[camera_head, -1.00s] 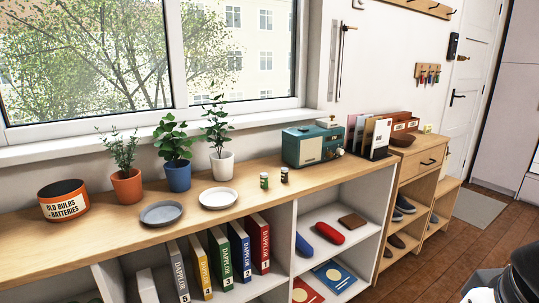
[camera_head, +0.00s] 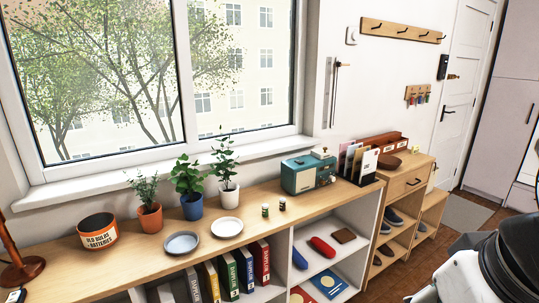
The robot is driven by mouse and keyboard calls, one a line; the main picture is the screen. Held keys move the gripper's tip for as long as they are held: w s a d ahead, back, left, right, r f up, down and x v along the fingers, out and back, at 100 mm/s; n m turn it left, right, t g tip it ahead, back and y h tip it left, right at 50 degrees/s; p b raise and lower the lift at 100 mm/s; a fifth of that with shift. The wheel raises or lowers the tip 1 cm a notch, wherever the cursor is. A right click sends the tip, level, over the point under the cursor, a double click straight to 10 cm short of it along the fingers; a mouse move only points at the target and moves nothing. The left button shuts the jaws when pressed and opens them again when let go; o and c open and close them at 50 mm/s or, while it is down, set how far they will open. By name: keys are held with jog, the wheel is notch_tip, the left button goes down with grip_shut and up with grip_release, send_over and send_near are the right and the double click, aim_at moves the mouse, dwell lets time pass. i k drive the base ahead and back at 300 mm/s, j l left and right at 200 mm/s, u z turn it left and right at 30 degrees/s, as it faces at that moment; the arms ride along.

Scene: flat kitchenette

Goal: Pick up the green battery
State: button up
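The green battery (camera_head: 265,210) stands upright on the wooden shelf top, to the right of the white plate. A darker, brownish battery (camera_head: 282,203) stands just to its right, a small gap apart. Part of my arm (camera_head: 480,278) shows at the lower right, well away from the batteries. My gripper's fingers are not in the frame.
A teal radio (camera_head: 308,174) stands right of the batteries. The shelf top in front of the batteries is clear.

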aim_at(265, 207)
jog(key=i+l+u, duration=0.7)
jog(key=i+l, duration=0.25)
jog(key=i+l+u, duration=0.35)
jog(key=l, duration=0.25)
